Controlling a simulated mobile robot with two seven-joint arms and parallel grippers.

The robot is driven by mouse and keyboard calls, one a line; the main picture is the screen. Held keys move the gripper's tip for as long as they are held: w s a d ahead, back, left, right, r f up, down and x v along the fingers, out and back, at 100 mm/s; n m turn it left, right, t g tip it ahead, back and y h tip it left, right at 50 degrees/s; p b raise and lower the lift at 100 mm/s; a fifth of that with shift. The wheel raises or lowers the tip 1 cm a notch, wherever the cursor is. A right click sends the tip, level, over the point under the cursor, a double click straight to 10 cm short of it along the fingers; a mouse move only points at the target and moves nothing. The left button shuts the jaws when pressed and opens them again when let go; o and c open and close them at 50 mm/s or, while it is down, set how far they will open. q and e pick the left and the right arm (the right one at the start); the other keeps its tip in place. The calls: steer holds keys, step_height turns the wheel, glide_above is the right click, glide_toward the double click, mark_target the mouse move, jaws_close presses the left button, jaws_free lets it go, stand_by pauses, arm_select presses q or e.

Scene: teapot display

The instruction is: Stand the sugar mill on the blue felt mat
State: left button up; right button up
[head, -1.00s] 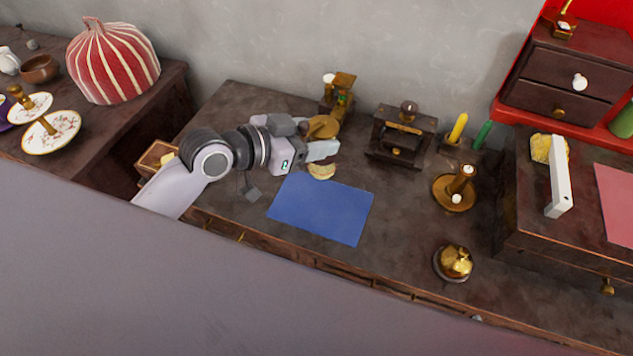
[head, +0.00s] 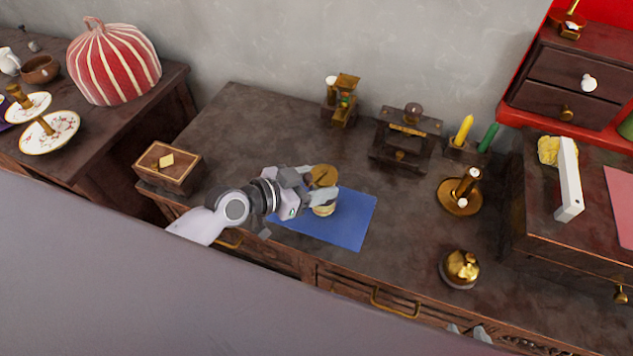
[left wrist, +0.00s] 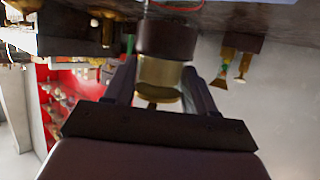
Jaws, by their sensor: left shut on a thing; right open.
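In the left wrist view the mill (left wrist: 163,75) shows a brass part and a dark brown band between the two fingers. The fingers hide part of its side. The tips of my right gripper (head: 468,333) show at the bottom edge of the head view, open and empty, away from the mat.
A wooden box (head: 169,168) stands left of the mat. A brass grinder (head: 342,101), a dark wooden press (head: 406,137) and a candlestick (head: 460,190) stand behind and right. A brass bell (head: 460,268) is at the front right. The table between is clear.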

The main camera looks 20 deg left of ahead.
arm_select(q)
steer(key=shift+f, duration=0.1)
steer(key=o, duration=1.3)
steer(key=shift+o, duration=0.2)
steer(key=v, duration=1.2)
steer(key=s+f+n+y, duration=0.2)
steer(key=s+f+y, duration=0.1)
steer(key=f, duration=0.4)
steer(key=s+d+f+n+y, duration=0.1)
steer(key=s+f+n+y, duration=0.2)
steer(key=s+f, duration=0.2)
steer(key=shift+s+d+f, duration=0.15)
steer(key=shift+s+f, duration=0.15)
steer(key=shift+f, duration=0.6)
